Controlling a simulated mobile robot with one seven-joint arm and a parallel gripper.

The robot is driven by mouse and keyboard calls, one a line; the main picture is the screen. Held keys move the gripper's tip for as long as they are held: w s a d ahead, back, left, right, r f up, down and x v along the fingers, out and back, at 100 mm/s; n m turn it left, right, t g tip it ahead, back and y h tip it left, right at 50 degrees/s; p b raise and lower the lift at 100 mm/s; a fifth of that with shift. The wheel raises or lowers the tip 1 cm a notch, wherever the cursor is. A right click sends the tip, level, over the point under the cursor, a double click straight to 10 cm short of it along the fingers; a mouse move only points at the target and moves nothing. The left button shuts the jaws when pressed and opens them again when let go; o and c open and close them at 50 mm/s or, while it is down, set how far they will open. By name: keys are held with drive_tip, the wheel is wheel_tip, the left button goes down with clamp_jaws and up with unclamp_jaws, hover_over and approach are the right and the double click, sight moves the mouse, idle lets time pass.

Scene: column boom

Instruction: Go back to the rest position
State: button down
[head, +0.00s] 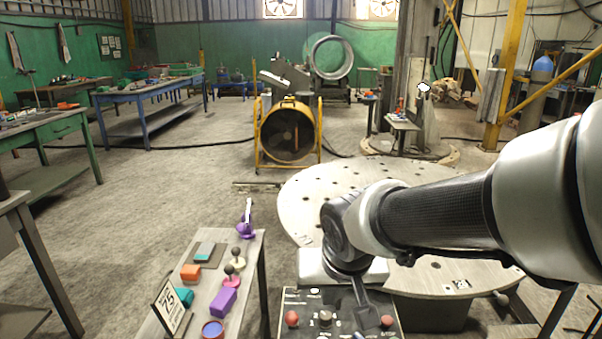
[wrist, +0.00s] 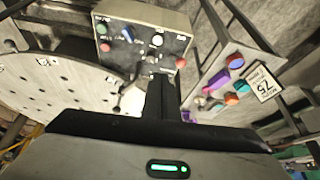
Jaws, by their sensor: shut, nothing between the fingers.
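My gripper (head: 362,312) hangs at the end of my arm, over the near part of a control box (head: 340,327) in the head view. Its dark fingers are together with nothing between them. In the wrist view my gripper (wrist: 160,88) points toward the same control box (wrist: 130,48), which has red, blue and white knobs. The fingers overlap the box's edge in both views, and I cannot tell whether they touch it. My arm reaches in from the right, and part of the box is hidden behind the gripper.
A round perforated table (head: 310,195) lies behind and right of the box, under my arm. A narrow bench (head: 245,262) at left holds colored blocks, knobs and a "75" sign (head: 171,306). A yellow-framed drum fan (head: 288,132) stands beyond. Open floor (head: 170,190) lies left.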

drive_tip(key=s+d+r, duration=0.7)
drive_tip(key=s+d, duration=0.2)
drive_tip(key=s, duration=0.3)
wheel_tip(320, 180, up, 22)
drive_tip(key=p, duration=2.1)
drive_tip(key=shift+f+m+h+p, duration=0.2)
drive_tip(key=shift+m+h+p, duration=0.1)
drive_tip(key=shift+s, duration=0.1)
drive_tip(key=shift+a, duration=0.1)
